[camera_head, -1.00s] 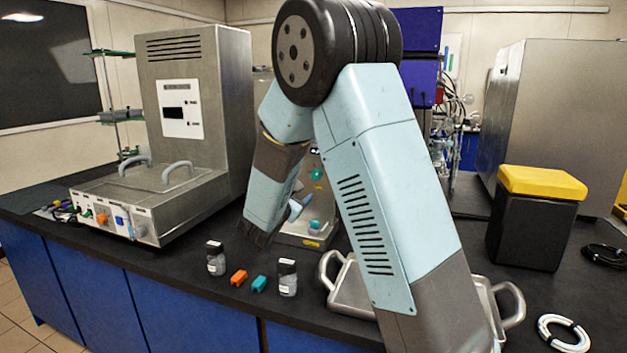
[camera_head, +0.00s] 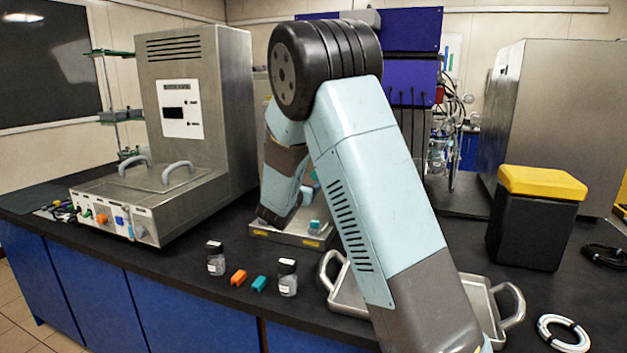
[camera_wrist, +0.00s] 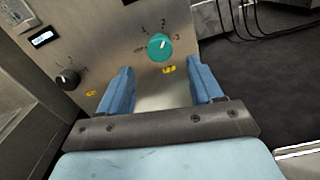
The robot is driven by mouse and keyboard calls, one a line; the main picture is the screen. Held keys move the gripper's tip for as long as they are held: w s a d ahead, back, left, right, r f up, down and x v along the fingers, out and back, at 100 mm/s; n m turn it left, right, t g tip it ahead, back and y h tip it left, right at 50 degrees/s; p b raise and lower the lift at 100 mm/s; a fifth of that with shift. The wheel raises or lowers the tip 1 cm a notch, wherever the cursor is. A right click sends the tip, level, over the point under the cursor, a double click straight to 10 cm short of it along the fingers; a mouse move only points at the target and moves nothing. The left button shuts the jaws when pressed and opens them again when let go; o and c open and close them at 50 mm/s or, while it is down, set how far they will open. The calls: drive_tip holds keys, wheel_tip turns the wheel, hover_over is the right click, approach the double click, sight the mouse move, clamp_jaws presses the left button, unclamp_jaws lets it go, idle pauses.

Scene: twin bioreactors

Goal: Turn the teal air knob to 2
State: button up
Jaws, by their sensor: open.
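The teal air knob (camera_wrist: 159,47) is on a metal panel in the wrist view, with printed marks, 1 and 2 among them, around its upper side. A white pointer line on it slants up and to the right; I cannot tell its exact mark. My gripper (camera_wrist: 161,68) is open, its two blue fingers on either side below the knob in the picture. The knob appears just beyond the fingertips, with nothing held between them. In the head view my arm hides most of this panel, and the fingers are not clearly visible.
A black knob (camera_wrist: 67,80) and a small display (camera_wrist: 42,38) are on the same panel. In the head view, capped jars (camera_head: 215,258), an orange block (camera_head: 239,277), a teal block (camera_head: 259,284) and a metal tray (camera_head: 507,307) are on the bench. A second metal unit (camera_head: 190,100) stands left.

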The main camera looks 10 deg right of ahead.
sight(315, 176)
drive_tip(key=shift+x, duration=2.7)
drive_tip(key=c, duration=1)
drive_tip(key=shift+c, duration=0.3)
